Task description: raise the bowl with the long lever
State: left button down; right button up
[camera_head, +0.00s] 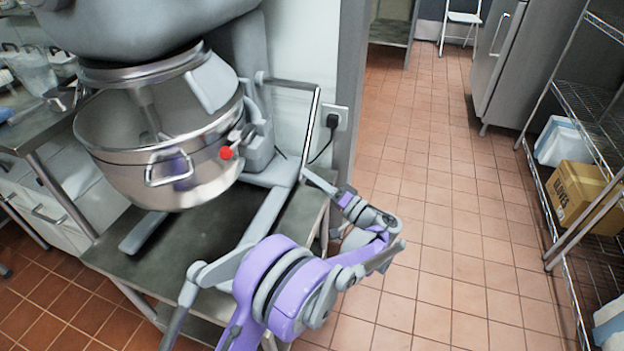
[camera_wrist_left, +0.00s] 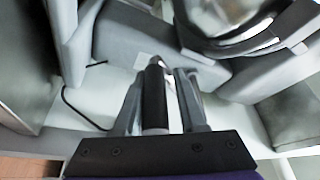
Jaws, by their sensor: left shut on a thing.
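The steel mixing bowl (camera_head: 160,150) hangs in the mixer's yoke under the grey mixer head (camera_head: 130,25) in the head view. It stands clear above the mixer's base. The long lever (camera_head: 312,125) runs out from the mixer's right side and bends down toward the front. My left gripper (camera_head: 308,178) is at its lower end. In the left wrist view, the fingers of the left gripper (camera_wrist_left: 158,105) are shut around the lever's black grip (camera_wrist_left: 154,85). My right gripper is out of view.
The mixer stands on a steel table (camera_head: 190,240). A wall outlet with a plug and cord (camera_head: 333,120) is just right of the lever. A wire shelf with a cardboard box (camera_head: 580,195) is at the far right. The tiled floor (camera_head: 440,190) between is clear.

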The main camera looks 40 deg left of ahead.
pick_arm(q)
jog(key=shift+w+a+r, duration=0.1)
jog(key=shift+a, duration=0.05)
jog(key=c, duration=0.8)
grip_release()
jog(key=shift+c, duration=0.2)
jog(key=shift+o, duration=0.8)
jog(key=shift+a, duration=0.15)
jog(key=d+f+p, duration=0.1)
jog(key=d+f, duration=0.1)
jog(key=d, duration=0.8)
jog(key=shift+s+d+f+p, duration=0.15)
jog(key=shift+s+d+p, duration=0.05)
jog(key=shift+d+p, duration=0.2)
jog(key=shift+a, duration=0.1)
